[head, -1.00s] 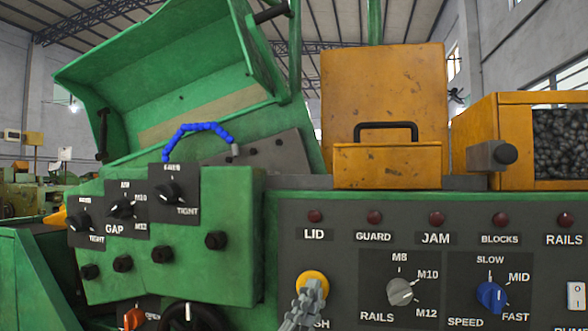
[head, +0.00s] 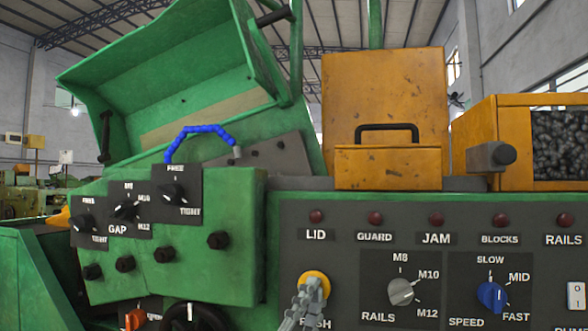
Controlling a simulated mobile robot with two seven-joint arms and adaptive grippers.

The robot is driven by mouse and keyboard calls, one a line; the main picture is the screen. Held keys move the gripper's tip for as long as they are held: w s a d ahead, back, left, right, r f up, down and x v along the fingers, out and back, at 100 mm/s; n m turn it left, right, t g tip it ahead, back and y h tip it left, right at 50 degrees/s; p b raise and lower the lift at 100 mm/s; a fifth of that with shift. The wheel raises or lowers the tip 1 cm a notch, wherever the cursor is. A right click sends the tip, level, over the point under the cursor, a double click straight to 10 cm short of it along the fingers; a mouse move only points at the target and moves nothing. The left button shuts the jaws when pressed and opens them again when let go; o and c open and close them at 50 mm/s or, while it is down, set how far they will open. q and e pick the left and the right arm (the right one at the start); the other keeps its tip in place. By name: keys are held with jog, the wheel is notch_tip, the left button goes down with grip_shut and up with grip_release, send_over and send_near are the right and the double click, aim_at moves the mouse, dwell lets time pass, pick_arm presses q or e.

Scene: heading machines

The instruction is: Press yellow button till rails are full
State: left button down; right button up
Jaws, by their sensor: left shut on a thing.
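The yellow button (head: 316,277) is on the dark control panel, above a partly hidden label ending in "SH". My left gripper (head: 310,294) is in front of the button, its grey fingers together and overlapping the lower part of it. Whether the fingertips press the button in cannot be told. The grey rails knob (head: 401,292) is to the right, with M8, M10 and M12 marks. The rails lamp (head: 565,220) at the right edge is dark red and looks unlit. The rails themselves cannot be made out. My right gripper is not in view.
The green lid (head: 165,80) stands open at upper left. An orange box with a black handle (head: 388,166) sits above the panel. A bin of dark pieces (head: 570,142) is at right. The blue speed knob (head: 492,295) and several dark lamps share the panel.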

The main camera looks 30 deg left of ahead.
pick_arm(q)
jog(key=shift+w+a+f+n+y+b, duration=0.3)
jog(key=shift+w+a+f+y, duration=0.3)
jog(key=shift+w+f, duration=0.25)
jog(key=shift+a, duration=0.1)
jog(key=shift+s, duration=0.1)
jog(key=shift+s+d+f+p, duration=0.15)
jog(key=shift+s+d, duration=0.2)
jog(key=shift+s, duration=0.45)
jog(key=shift+s+d+f+p, duration=0.2)
jog(key=shift+s+d, duration=0.1)
jog(key=shift+s, duration=0.55)
jog(key=shift+s+d+f+p, duration=0.15)
jog(key=shift+s+d, duration=0.2)
jog(key=shift+s, duration=0.45)
